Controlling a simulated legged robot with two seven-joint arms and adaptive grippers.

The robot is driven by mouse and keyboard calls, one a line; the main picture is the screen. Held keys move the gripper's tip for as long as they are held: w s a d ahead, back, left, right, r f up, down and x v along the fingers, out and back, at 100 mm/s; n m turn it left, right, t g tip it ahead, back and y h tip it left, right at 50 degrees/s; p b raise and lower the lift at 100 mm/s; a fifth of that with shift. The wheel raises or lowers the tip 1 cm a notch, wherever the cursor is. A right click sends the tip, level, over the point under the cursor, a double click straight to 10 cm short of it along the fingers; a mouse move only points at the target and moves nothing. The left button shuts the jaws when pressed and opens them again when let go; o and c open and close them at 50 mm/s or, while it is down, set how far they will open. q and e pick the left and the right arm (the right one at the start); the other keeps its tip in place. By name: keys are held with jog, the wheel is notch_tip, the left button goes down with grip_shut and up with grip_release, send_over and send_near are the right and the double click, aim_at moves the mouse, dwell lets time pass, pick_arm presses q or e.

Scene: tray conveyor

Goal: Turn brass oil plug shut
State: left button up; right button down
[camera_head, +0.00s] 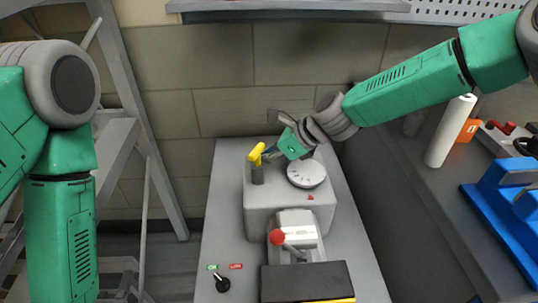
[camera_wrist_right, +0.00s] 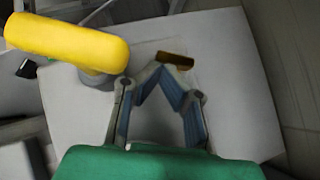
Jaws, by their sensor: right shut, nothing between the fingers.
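A small brown-brass bar (camera_wrist_right: 175,60), which looks like the oil plug, lies on a pale grey surface in the right wrist view. It is just beyond my right fingertips; I cannot tell whether they touch it. I cannot make it out in the head view, where the gripper area covers that part. My right gripper (camera_wrist_right: 160,68) is shut and empty, its fingertips together. In the head view my right gripper (camera_head: 270,154) is low over the grey housing (camera_head: 285,208), beside the yellow handle. My left arm shows at the left, but its gripper is out of frame.
A yellow handle (camera_head: 256,153) on a grey post stands close left of my right gripper; it is large in the wrist view (camera_wrist_right: 70,40). A white dial (camera_head: 306,174) is to the right. A red-knobbed lever (camera_head: 277,237) and black box (camera_head: 308,281) are in front.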

jog(key=shift+w, duration=0.1)
jog(key=shift+w+d+p, duration=0.3)
jog(key=shift+w, duration=0.35)
